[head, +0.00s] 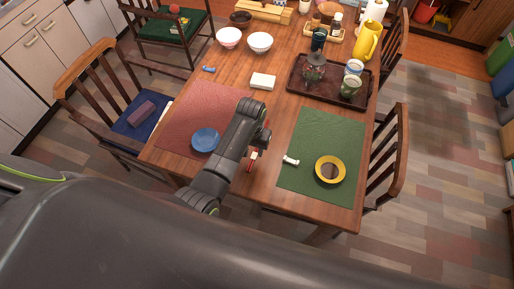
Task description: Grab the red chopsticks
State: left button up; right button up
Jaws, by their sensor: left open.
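A small red and white item (251,160), possibly the red chopsticks, shows at the table's middle, between the red and green placemats. It is mostly hidden by my left arm and too small to make out fully. My left gripper (262,140) is open just above it, seen from behind, with its fingertips largely hidden. I cannot tell whether it touches the item. My right gripper is not in view.
A blue plate (205,139) lies left of my arm on the red placemat (190,108). A small white item (291,160) and a yellow-rimmed plate (330,170) lie on the green placemat (305,187). A dark tray (300,90) with cups and a teapot stands behind. Chairs flank the table.

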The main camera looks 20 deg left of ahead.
aim_at(253, 158)
pick_arm(q)
jog(key=shift+d+f, duration=0.1)
jog(key=shift+f, duration=2.25)
grip_shut()
